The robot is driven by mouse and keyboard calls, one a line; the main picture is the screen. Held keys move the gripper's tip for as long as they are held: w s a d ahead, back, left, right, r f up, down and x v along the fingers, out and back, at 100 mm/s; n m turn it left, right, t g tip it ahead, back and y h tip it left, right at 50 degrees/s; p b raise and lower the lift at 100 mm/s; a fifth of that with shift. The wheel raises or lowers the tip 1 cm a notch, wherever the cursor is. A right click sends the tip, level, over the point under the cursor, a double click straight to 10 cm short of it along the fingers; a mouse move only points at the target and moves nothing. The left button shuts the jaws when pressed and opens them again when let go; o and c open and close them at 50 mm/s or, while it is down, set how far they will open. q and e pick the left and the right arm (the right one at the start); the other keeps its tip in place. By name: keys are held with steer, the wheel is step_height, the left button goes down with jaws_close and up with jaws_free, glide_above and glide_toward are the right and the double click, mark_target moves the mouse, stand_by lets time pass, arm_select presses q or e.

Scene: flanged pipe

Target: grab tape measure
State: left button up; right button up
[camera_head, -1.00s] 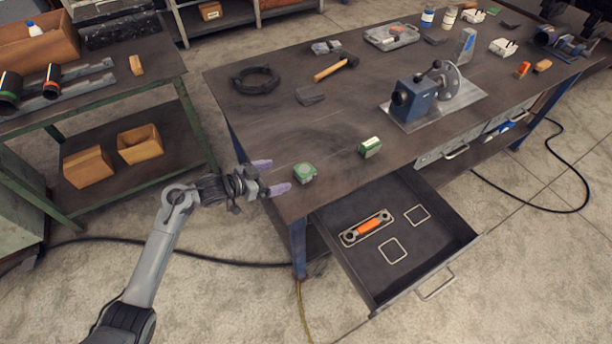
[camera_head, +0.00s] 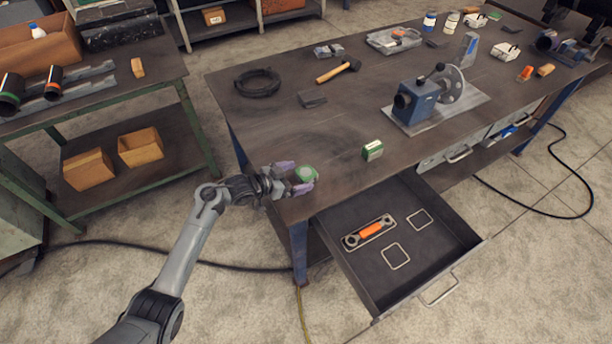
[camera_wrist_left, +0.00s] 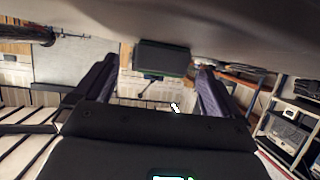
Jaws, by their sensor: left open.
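In the left wrist view, a dark block with a thin green edge (camera_wrist_left: 162,58) shows between the two spread fingers (camera_wrist_left: 157,85), apart from both. My right gripper is not in view.
Below is an open drawer (camera_head: 440,262) with an orange-handled tool (camera_head: 370,230) and two empty outlines. A blue flanged machine (camera_head: 418,100), a hammer (camera_head: 338,71) and a black ring (camera_head: 257,82) sit farther back.

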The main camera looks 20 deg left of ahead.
arm_select(q)
steer(key=c, duration=1.3)
steer(key=shift+r, duration=0.15)
